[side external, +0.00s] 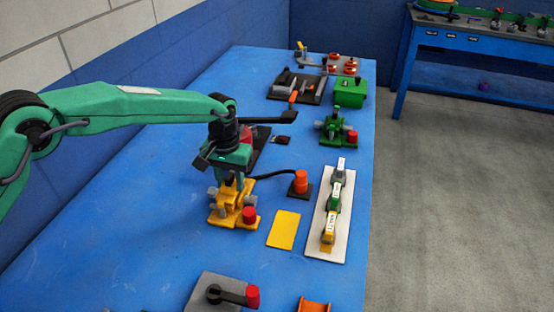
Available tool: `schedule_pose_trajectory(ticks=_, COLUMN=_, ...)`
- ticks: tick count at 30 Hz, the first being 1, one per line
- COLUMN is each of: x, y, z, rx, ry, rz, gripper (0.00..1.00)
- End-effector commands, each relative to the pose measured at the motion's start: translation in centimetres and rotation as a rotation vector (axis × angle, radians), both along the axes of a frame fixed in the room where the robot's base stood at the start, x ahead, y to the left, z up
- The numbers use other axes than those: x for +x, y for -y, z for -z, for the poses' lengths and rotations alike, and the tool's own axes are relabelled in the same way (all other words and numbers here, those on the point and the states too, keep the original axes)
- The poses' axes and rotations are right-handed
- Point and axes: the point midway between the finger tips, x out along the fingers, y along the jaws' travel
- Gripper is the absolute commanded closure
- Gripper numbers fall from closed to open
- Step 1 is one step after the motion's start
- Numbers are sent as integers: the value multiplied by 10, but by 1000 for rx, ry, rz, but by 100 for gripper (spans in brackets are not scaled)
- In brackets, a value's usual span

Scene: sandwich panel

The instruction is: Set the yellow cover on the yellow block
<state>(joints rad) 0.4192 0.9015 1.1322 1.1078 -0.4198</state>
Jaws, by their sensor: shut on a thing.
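The yellow block (222,217) stands on the blue table below my gripper, with grey parts and a red knob (249,215) at its front right. My gripper (229,178) points down right above it and is shut on the dark knob of the yellow cover (233,190). The cover is at the top of the block, and the two yellows run together in this view. I cannot tell whether the cover touches the block or hangs just above it. The fingertips are small and partly hidden.
A flat yellow plate (283,230) lies to the right. Beyond it a white board (317,245) carries grey, green and yellow labelled pieces. A grey clamp plate (210,288) is in front. The table's left is clear.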

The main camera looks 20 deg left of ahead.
Motion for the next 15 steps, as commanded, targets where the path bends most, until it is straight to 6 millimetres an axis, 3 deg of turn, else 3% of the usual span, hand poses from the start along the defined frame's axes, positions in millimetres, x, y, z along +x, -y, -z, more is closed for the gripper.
schedule_pose_trajectory(ticks=15, x=0, y=0, z=7, rx=0, ry=1, rz=0, gripper=90)
